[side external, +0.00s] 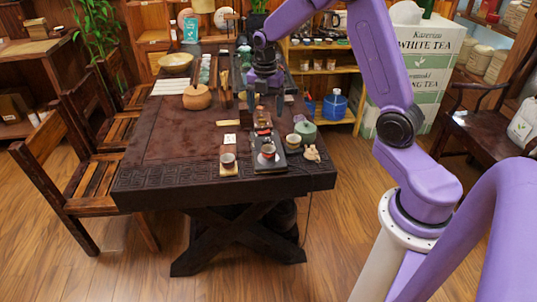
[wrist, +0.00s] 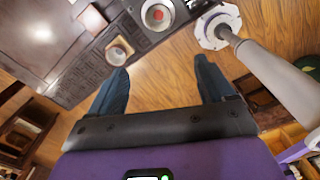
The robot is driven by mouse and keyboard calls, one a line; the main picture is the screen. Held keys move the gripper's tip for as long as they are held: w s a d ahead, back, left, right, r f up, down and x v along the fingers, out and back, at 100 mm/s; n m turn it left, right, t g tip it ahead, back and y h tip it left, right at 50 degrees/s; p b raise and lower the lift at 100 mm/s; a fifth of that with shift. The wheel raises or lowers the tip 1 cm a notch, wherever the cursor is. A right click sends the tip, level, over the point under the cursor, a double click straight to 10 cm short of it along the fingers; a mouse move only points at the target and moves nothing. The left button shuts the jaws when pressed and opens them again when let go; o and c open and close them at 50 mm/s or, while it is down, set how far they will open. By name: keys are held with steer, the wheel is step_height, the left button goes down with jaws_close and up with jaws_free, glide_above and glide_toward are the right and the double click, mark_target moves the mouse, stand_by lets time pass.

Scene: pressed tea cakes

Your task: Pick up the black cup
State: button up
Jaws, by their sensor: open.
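My gripper (side external: 267,102) is open and points down above the dark tea table, with nothing between its fingers. In the wrist view its two blue fingers (wrist: 162,68) are spread apart. A small dark-sided cup with a pale rim (side external: 228,160) sits on a light wooden coaster near the table's front edge; it also shows in the wrist view (wrist: 118,53), beyond the left finger. A second cup, reddish inside (side external: 268,152), stands on the dark tray to its right and shows at the top of the wrist view (wrist: 157,14). I cannot tell surely which is the black cup.
The dark tray (side external: 270,166) also holds small items behind the reddish cup. A green pot (side external: 305,131), a pale cup (side external: 293,141) and a small figurine (side external: 311,153) stand to the right. The table's left front is clear.

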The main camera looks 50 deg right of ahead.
steer(key=d, duration=0.2)
glide_toward(268, 148)
steer(key=f, duration=0.3)
steer(key=s+a+f, duration=0.1)
steer(key=f, duration=0.4)
steer(key=shift+s+a+f, duration=0.25)
steer(key=shift+a+f, duration=0.05)
steer(key=shift+a, duration=0.05)
steer(key=c, duration=1.1)
steer(key=shift+r, duration=0.1)
